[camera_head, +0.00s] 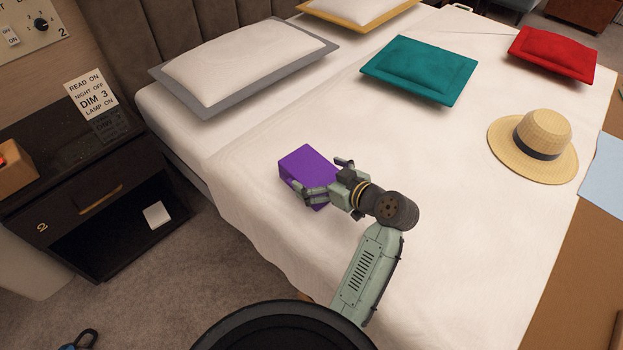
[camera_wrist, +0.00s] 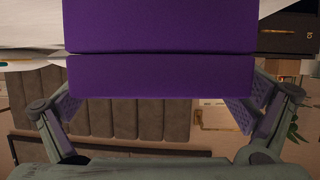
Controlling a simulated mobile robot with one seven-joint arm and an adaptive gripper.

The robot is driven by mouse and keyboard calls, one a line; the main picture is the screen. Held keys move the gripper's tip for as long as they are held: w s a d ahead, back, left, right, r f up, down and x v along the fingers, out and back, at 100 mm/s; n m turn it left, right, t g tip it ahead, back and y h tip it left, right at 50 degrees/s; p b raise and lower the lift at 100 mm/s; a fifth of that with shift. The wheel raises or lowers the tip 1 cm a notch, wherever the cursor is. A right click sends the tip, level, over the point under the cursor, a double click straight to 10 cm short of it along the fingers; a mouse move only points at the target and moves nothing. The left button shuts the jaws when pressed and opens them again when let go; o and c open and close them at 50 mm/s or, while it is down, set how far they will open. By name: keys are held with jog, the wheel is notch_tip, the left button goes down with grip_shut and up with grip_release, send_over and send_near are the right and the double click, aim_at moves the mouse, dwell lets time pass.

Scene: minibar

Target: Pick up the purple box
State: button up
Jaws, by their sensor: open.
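The purple box (camera_head: 308,164) rests on the white bed, toward its near left side. In the wrist view the purple box (camera_wrist: 160,75) fills the upper middle, close to the camera. My gripper (camera_head: 322,177) is at the box with its fingers spread. In the wrist view my gripper (camera_wrist: 158,108) shows one finger on each side of the box, and the box's near part lies between them. I cannot tell whether either finger touches it. Part of the box is hidden behind my gripper in the head view.
The bed (camera_head: 250,205) is clear around the box. A white-grey pillow (camera_head: 240,62), a teal pillow (camera_head: 420,68), a red pillow (camera_head: 553,53) and a straw hat (camera_head: 535,145) lie farther off. A dark nightstand (camera_head: 75,190) stands left of the bed.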

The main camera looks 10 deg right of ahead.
jog(key=shift+c, duration=0.2)
jog(key=c, duration=1.7)
